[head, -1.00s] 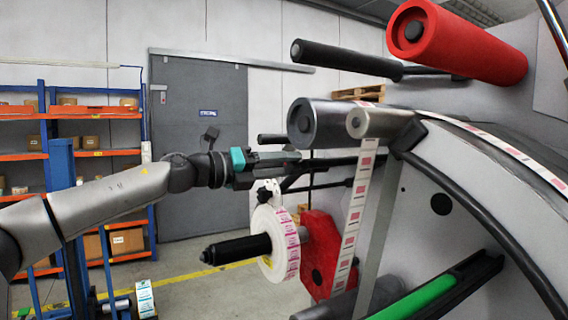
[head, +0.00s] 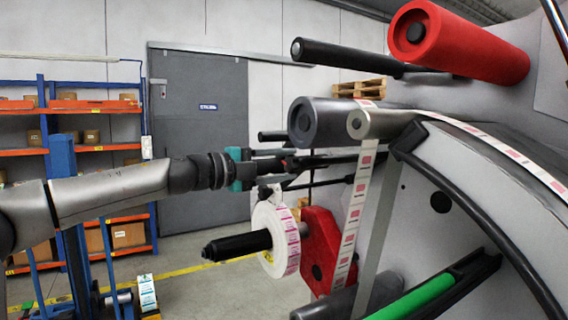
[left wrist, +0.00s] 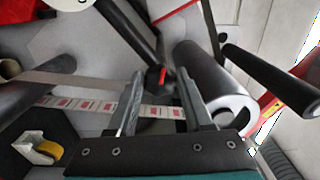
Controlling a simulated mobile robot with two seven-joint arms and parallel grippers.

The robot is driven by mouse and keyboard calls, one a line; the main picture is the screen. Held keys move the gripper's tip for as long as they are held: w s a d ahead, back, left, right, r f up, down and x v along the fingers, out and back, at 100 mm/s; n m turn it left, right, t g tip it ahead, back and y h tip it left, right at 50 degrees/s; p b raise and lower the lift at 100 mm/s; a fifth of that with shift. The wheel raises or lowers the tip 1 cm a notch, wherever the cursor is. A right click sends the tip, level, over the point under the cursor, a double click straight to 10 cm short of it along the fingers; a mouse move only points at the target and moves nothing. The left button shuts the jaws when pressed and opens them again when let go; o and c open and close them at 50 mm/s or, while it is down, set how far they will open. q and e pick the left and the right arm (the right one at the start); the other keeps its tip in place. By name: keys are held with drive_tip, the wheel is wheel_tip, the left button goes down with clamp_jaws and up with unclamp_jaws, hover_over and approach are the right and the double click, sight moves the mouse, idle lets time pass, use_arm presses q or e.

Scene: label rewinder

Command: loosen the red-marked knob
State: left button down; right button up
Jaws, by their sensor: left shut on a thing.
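The red-marked knob (left wrist: 155,79) is a small black knob with a red mark, seen between the fingertips of my left gripper (left wrist: 160,77) in the left wrist view. The two fingers stand apart on either side of it, and the gripper is shut on it. In the head view my left gripper (head: 285,165) reaches in from the left under the dark grey roller. The knob is too small and covered there to make out clearly. My right gripper is in neither view.
The grey roller (head: 322,122) and black bar (head: 345,58) lie close above the gripper. The label roll (head: 279,240) on its black spindle (head: 235,246) and the red block (head: 320,255) are just below. The printed label strip (head: 352,210) runs down beside them.

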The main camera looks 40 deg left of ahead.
use_arm(q)
drive_tip(key=shift+n, duration=0.5)
drive_tip(key=shift+c, duration=1.5)
unclamp_jaws()
drive_tip(key=shift+s+a+f+b, duration=0.1)
drive_tip(key=shift+s+b, duration=0.25)
drive_tip(key=shift+b, duration=0.05)
drive_tip(key=b+v, duration=0.6)
drive_tip(key=v, duration=0.8)
drive_tip(key=shift+s, duration=0.25)
